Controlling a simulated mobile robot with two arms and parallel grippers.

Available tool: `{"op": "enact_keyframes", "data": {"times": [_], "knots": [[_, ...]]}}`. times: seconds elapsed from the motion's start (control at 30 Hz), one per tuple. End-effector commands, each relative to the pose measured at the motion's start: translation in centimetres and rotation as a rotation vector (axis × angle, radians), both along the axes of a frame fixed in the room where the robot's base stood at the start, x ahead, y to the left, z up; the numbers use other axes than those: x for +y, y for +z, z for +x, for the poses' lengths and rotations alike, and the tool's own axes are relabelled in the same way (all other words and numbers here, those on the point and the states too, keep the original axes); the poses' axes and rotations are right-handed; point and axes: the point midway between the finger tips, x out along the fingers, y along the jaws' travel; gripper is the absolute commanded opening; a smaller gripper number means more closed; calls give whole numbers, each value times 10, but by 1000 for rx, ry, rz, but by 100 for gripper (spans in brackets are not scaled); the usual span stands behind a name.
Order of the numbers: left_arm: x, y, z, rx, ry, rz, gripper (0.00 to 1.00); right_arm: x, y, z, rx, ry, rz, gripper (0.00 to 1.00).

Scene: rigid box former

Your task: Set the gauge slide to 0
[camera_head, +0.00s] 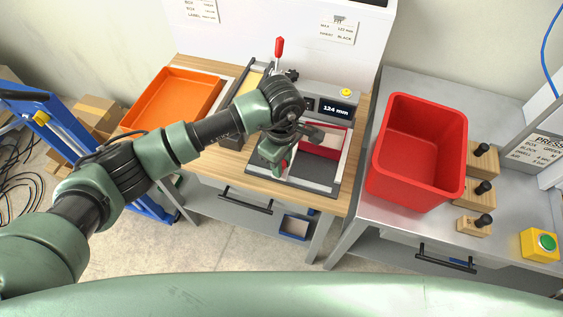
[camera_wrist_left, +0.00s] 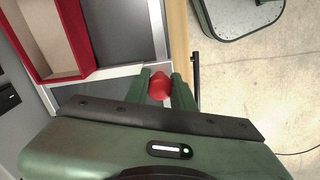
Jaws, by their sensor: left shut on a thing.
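The gauge has a dark display (camera_head: 335,109) that reads "124 mm" in the head view. The red knob (camera_wrist_left: 158,87) sits between the two fingers of my left gripper (camera_head: 275,158) at the front of the grey gauge bed (camera_head: 310,183). In the left wrist view my left gripper (camera_wrist_left: 166,92) is shut on this knob, which I take for the gauge slide's handle. My wrist and fingers hide most of the slide in the head view. A red open box (camera_head: 324,145) lies on the bed; it also shows in the wrist view (camera_wrist_left: 78,35). My right gripper is not in view.
A red upright lever (camera_head: 279,48) and a yellow button (camera_head: 346,92) are behind the bed. An orange tray (camera_head: 172,98) stands at left. A red bin (camera_head: 417,150) and wooden blocks with black knobs (camera_head: 481,158) stand on the right table.

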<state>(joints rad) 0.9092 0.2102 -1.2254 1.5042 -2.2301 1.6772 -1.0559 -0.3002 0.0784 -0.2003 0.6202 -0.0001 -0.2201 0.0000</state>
Motion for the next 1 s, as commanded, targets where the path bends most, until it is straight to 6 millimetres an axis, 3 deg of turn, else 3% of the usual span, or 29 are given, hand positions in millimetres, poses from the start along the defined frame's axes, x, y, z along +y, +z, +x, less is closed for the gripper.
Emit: {"op": "enact_keyframes", "data": {"times": [0.37, 0.7, 1.0], "knots": [[2, 0, 2, -2, 1, -2, 0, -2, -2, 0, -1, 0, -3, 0], [62, -3, 22, -6, 2, 2, 0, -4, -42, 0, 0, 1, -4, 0], [70, 1, 24, -3, 1, 1, 0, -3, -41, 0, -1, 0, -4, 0]]}}
